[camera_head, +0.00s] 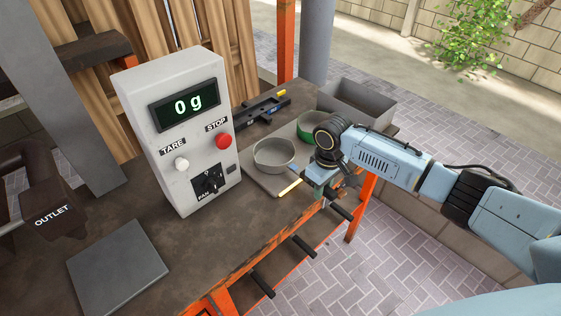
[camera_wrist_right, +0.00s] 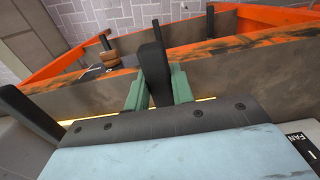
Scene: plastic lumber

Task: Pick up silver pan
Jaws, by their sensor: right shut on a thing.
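The silver pan (camera_head: 274,155), a round grey metal dish, sits upright on a flat board near the front edge of the bench, right of the scale box. My right gripper (camera_head: 318,180) is just right of the pan, low at the bench edge. In the right wrist view its green fingers (camera_wrist_right: 156,92) are closed around a dark upright handle-like piece (camera_wrist_right: 154,62). Whether that piece joins the silver pan is hidden by my wrist. My left gripper is not in view.
The grey box (camera_head: 184,130) reads "0 g". A green pan (camera_head: 304,124) and a grey bin (camera_head: 372,106) stand behind. A flat grey plate (camera_head: 117,265) lies at front left. Black pegs (camera_head: 303,246) stick out from the bench's front.

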